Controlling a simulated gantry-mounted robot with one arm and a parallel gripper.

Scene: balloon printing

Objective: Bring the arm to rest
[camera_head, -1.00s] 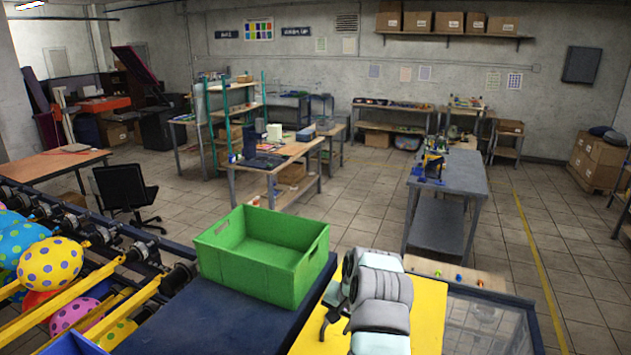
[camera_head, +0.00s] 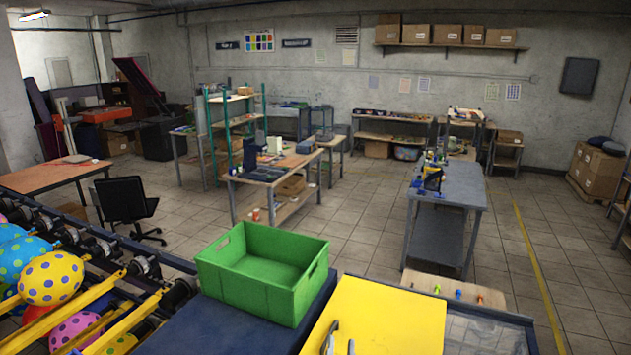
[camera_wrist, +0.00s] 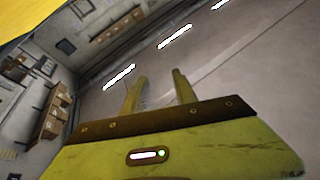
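My gripper (camera_wrist: 158,76) shows in the wrist view with its two yellow fingers apart and nothing between them. The rest of my arm is out of the head view. The wrist view is tilted and faces the ceiling and a wall, with bright ceiling lights (camera_wrist: 175,37) beyond the fingers.
An empty green bin (camera_head: 262,298) stands on a dark blue surface (camera_head: 200,330) left of the yellow surface. Spotted balloons (camera_head: 50,278) lie among yellow rails at the left. A grey workbench (camera_head: 455,185) and wooden tables stand farther back, with open floor between.

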